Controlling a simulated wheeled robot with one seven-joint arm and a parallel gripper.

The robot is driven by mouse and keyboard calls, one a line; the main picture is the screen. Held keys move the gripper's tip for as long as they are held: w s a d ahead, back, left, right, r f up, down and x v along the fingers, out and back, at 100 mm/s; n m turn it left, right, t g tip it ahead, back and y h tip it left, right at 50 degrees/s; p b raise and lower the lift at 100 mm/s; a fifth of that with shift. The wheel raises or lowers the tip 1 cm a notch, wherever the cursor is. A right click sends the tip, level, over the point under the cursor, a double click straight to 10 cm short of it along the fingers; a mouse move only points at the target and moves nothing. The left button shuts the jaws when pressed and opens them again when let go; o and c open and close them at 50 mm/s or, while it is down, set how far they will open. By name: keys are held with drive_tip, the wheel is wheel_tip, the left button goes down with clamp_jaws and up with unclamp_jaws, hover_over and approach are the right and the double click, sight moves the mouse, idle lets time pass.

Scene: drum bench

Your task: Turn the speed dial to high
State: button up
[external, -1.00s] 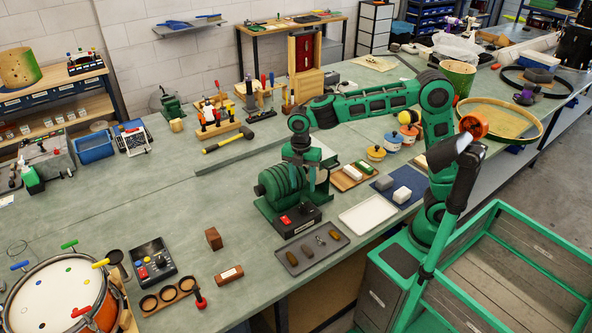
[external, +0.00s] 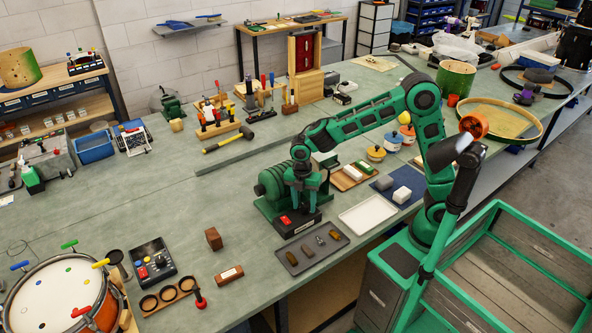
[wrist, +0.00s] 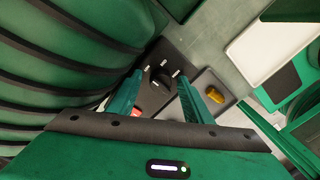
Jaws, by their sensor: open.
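The green ribbed machine (external: 270,186) stands on the bench with a black control panel (external: 298,227) at its front. A red switch (external: 286,220) is on the panel and partly shows in the wrist view (wrist: 138,111). The black speed dial (wrist: 161,79) has white marks around it in the wrist view; my gripper hides it in the external view. My gripper (external: 309,207) points down just over the panel. In the wrist view its two fingers are apart, with the dial showing between and beyond the tips (wrist: 160,84). I cannot tell whether they touch it.
A grey tray (external: 293,262) with small parts lies in front of the panel. A white tray (external: 368,216) is to the right. The ribbed machine body (wrist: 60,60) is close beside my left finger. A wooden block (external: 213,238) stands to the left.

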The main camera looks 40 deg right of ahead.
drive_tip(key=c, duration=1.1)
drive_tip(key=shift+o, duration=0.2)
